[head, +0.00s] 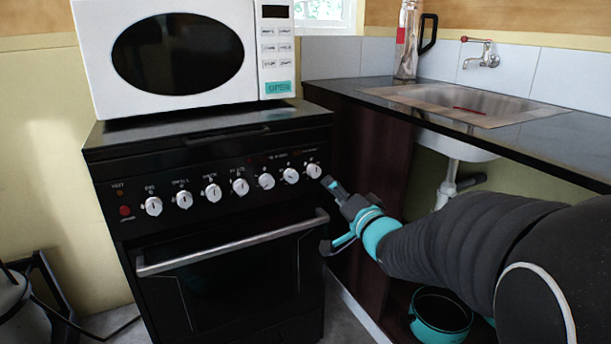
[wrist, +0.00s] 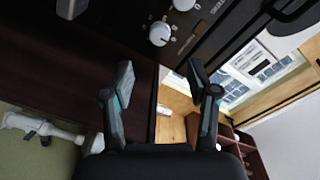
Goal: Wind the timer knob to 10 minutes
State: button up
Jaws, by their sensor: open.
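A row of several white knobs runs along the black stove's front panel (head: 135,205). The printed labels are too small to read, so I cannot tell which knob is the timer. The rightmost knob (head: 314,170) is closest to my gripper (head: 328,215), whose upper finger is just below and right of it. In the wrist view a round white knob (wrist: 160,34) lies beyond the gap between the fingertips, apart from them. My gripper (wrist: 161,75) is open and empty. A second knob (wrist: 184,4) is cut by the top edge.
A white microwave (head: 180,55) stands on the stove. The oven door handle (head: 235,245) sticks out below the knobs. The counter with a sink (head: 455,100) is at the right, over a dark cabinet side. A teal pot (head: 441,314) sits below. Floor shows between stove and cabinet.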

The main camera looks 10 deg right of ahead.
aim_at(316, 173)
jog(key=x, duration=1)
jog(key=shift+w, duration=0.35)
grip_shut()
